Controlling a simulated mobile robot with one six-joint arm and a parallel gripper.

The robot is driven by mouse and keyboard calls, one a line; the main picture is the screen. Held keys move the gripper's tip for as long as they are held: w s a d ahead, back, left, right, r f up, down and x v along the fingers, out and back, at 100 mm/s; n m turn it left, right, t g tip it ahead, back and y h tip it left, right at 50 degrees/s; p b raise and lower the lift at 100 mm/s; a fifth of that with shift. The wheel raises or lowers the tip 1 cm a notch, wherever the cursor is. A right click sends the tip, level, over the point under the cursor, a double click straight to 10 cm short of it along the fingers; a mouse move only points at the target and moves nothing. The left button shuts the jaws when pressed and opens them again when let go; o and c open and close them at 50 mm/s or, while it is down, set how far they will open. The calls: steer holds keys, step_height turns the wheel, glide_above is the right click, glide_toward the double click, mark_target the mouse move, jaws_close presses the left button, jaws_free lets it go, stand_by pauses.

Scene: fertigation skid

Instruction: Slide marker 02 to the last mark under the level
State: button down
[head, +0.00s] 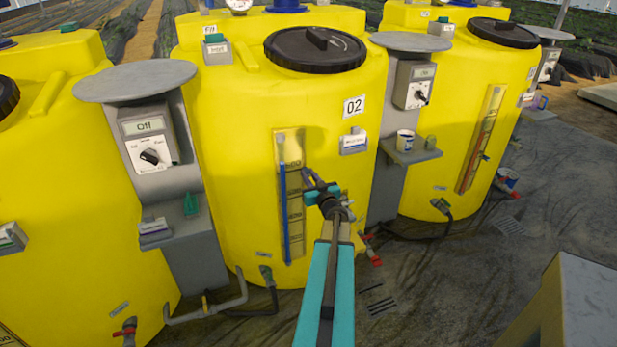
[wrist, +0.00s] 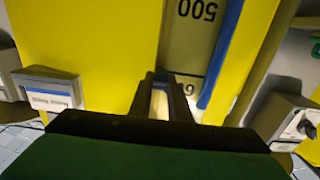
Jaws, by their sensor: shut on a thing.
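The yellow tank (head: 232,130) labelled 02 (head: 355,106) stands in the middle of the head view. On its front is an upright scale board (head: 290,143) with a blue level column (head: 285,215) along its left side. The top of the blue column is close to the 600 figure. My gripper (head: 309,176) is at the board's right edge, a little below that figure. In the wrist view, which is upside down, my gripper (wrist: 162,86) is shut on a small pale piece, marker 02 (wrist: 159,103). The fingers hide most of it. The 500 figure (wrist: 197,10) is clear there.
A small label holder (head: 354,142) sits on the tank to the right of the scale. Control posts with shelves (head: 165,150) stand either side. The tank on the right (head: 450,120) has its own scale. Hoses and a red valve (head: 375,261) are low down.

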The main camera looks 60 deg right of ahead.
steer(key=shift+r, duration=0.25)
steer(key=c, duration=1.6)
jaws_free()
steer(key=shift+c, duration=0.2)
steer(key=shift+a, duration=0.1)
steer(key=shift+s+a+f, duration=0.1)
steer(key=shift+s, duration=0.1)
steer(key=shift+v, duration=1.3)
glide_toward(308, 174)
steer(key=shift+p+v, duration=0.35)
steer(key=shift+v, duration=1.8)
steer(key=shift+w+a, duration=0.1)
